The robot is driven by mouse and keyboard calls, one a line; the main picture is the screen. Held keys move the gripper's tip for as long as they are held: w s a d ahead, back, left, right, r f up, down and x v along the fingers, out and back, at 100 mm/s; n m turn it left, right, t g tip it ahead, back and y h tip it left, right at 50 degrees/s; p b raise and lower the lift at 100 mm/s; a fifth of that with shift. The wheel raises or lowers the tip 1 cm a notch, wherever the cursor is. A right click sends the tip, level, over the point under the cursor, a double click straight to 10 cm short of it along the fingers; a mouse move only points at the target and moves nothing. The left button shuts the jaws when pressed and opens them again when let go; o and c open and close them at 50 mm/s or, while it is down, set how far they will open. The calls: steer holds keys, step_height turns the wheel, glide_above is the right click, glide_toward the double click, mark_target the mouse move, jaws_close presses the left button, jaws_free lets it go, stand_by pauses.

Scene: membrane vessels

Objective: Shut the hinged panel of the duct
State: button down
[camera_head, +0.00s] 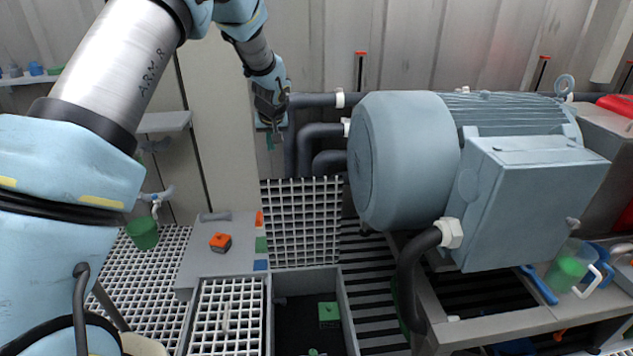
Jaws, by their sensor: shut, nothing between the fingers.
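The hinged panel (303,222) is a white square grating. It stands upright, close to vertical, at the far edge of the duct. The duct (347,308) is a grey open-topped trough at floor level, at the bottom centre. Its right part is open, with a dark inside and a green block (329,314) in it. Another white grating (227,318) lies flat over the left part. My gripper (270,142) is shut and empty. It appears above the upright panel's upper left corner, in front of the pale wall, and looks apart from the panel.
A large blue-grey motor (405,160) stands right of the panel on a metal frame. Dark pipes (322,132) run behind the panel. A grey block (205,262) with an orange piece (220,242) is at the left, near a green cup (143,232). Air above the duct opening looks clear.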

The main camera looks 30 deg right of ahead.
steer(key=s+d+f+m+t+h+b, duration=0.1)
steer(key=d+f, duration=0.2)
steer(key=d, duration=0.4)
steer(key=s+d+f+h+b, duration=0.1)
steer(key=d+f, duration=0.2)
steer(key=d, duration=0.4)
steer(key=p+x, duration=0.1)
steer(key=x, duration=0.8)
steer(key=shift+f+p, duration=0.3)
steer(key=shift+f, duration=0.05)
steer(key=shift+s+a+p, duration=0.15)
steer(key=shift+s+a, duration=0.15)
steer(key=shift+s, duration=0.3)
steer(key=shift+s+a+p, duration=0.2)
steer(key=shift+s+a, duration=0.05)
steer(key=shift+s, duration=0.4)
steer(key=shift+s+a+p, duration=0.15)
steer(key=shift+s+a, duration=0.15)
steer(key=shift+s, duration=0.3)
steer(key=shift+s+f, duration=0.1)
